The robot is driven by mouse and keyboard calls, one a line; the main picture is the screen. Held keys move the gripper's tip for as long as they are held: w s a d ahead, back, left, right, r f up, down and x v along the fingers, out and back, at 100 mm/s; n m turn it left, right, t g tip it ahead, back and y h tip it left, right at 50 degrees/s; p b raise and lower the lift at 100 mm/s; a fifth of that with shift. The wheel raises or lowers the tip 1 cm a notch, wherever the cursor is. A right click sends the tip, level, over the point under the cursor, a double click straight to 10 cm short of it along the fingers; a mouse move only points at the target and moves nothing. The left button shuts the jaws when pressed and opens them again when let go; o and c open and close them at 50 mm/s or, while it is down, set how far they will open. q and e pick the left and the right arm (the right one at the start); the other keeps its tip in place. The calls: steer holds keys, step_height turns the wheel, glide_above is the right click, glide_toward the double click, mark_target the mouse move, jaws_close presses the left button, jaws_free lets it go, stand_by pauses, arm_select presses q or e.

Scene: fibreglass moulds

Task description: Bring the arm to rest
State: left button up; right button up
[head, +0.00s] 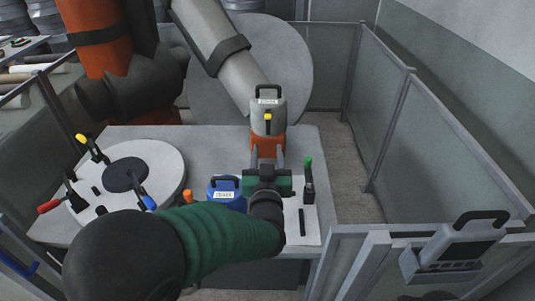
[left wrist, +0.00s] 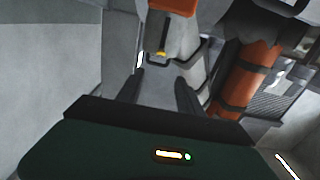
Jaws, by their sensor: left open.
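My left arm comes in from the lower left with a green sleeve and reaches over the table (head: 215,150). My left gripper (head: 267,153) is open, with its two dark fingers apart and pointing away from me. In the head view an orange block (head: 267,144) under a grey labelled unit with a black handle (head: 267,103) shows just beyond the fingertips; I cannot tell whether they touch. In the left wrist view the fingers (left wrist: 160,80) are spread with nothing visible between them. My right gripper is not in view.
A white round fixture (head: 163,178) with clamps stands on the left. A blue labelled box (head: 226,203) and a white plate (head: 311,226) with a green-handled clamp lie near my gripper. Fence panels (head: 430,150) enclose the right; a pendant (head: 455,250) hangs front right. An orange machine (head: 105,50) stands behind.

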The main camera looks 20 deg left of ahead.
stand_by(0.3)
arm_select(q)
steer(key=s+f+m+g+h+p, duration=0.25)
steer(key=s+f+g+h, duration=0.25)
steer(key=s+f+g, duration=0.65)
steer(key=s+a+f+g, duration=0.2)
steer(key=s+f, duration=0.6)
steer(key=s, duration=0.4)
steer(key=shift+s+a+f+m+g, duration=0.25)
steer(key=shift+s+a+m+g, duration=0.15)
steer(key=shift+g, duration=0.25)
